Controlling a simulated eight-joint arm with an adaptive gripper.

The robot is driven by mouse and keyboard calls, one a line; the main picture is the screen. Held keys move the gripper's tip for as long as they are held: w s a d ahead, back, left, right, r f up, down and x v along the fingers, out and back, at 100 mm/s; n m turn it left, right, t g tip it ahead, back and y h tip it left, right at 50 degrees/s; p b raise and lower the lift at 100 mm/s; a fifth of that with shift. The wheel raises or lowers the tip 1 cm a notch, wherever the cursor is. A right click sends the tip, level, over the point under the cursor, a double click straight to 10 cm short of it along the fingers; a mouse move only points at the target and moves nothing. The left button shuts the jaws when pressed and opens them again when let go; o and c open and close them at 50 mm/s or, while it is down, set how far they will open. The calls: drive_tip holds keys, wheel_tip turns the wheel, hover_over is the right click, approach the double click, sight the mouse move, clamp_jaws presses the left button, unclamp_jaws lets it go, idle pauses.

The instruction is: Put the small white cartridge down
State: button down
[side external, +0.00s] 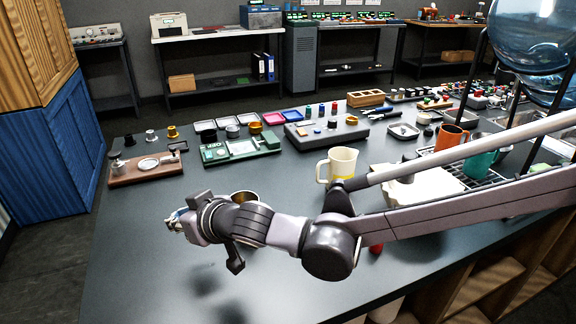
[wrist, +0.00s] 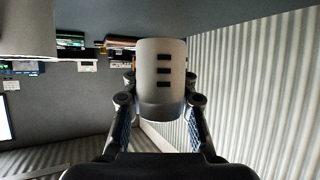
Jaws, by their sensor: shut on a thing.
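The small white cartridge (wrist: 160,62) fills the middle of the wrist view. It is a pale cylinder with several dark slots on its face and a grey band at its lower end. My gripper (wrist: 159,98) is shut on it, one finger on each side. In the side view my gripper (side external: 182,222) is at the left end of my arm, over the front left of the dark table. It appears raised, with shadows on the table below. The cartridge is mostly hidden by the gripper there.
The dark table (side external: 130,270) is bare at front left. A brass-rimmed round container (side external: 245,197) stands behind my wrist. A wooden board with parts (side external: 145,168), a green board (side external: 240,148), a grey block (side external: 327,134) and a cream mug (side external: 341,163) are farther back.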

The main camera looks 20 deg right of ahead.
hover_over(169, 270)
wheel_tip(169, 270, down, 4)
drive_tip(key=shift+w+a+r, duration=0.15)
drive_tip(key=shift+r, duration=0.1)
drive_tip(key=shift+f, duration=2.05)
drive_tip(key=shift+f, duration=0.1)
drive_tip(key=c, duration=1.1)
unclamp_jaws()
drive_tip(key=shift+o, duration=0.2)
drive_tip(key=shift+s+r, duration=0.2)
drive_tip(key=shift+r, duration=0.05)
drive_tip(key=v, duration=1.1)
drive_tip(key=shift+s+d+r, duration=0.1)
drive_tip(key=shift+s+d, duration=0.1)
drive_tip(key=shift+s, duration=0.05)
